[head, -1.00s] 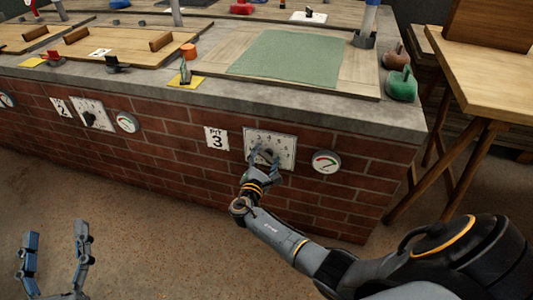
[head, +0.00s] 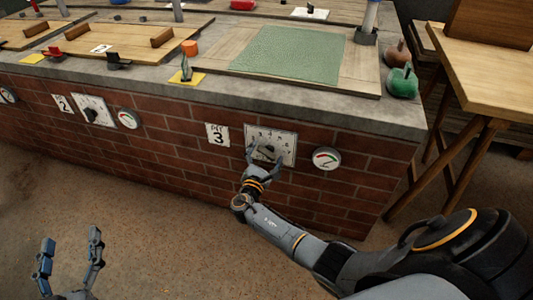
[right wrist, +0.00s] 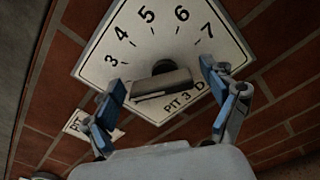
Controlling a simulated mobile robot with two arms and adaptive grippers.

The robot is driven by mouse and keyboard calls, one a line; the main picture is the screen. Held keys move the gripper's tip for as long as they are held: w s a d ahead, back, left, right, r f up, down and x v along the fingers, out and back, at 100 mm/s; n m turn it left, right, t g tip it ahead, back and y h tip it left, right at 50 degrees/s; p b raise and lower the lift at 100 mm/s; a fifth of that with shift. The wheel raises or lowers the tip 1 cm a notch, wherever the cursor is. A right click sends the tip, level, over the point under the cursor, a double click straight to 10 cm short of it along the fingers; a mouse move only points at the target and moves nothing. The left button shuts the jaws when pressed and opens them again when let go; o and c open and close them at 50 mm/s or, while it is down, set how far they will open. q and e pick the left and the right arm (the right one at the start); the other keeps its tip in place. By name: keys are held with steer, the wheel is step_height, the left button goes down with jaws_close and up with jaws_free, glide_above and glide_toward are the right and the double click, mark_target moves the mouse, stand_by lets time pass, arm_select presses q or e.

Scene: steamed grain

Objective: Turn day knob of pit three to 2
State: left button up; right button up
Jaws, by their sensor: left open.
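The white dial plate of pit three (head: 286,146) is on the brick wall, beside the "PIT 3" sign (head: 217,135). In the right wrist view the plate (right wrist: 152,45) shows the numbers 3 to 7, tilted. Its dark bar-shaped knob (right wrist: 160,84) sits at the centre; I cannot tell which number it points to. My right gripper (head: 266,154) is at the knob. In the wrist view its fingers (right wrist: 168,90) are spread on both sides of the knob, apart from it. My left gripper (head: 70,248) is open and empty, low over the floor at the left.
A round gauge (head: 326,159) is on the wall just right of the dial. The counter edge (head: 270,113) runs above it. The pit two dial (head: 93,110) is further left. A wooden table (head: 490,70) stands at the right. The floor before the wall is clear.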

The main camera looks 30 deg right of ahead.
steer(key=v, duration=1.2)
steer(key=shift+f, duration=0.1)
stand_by(0.4)
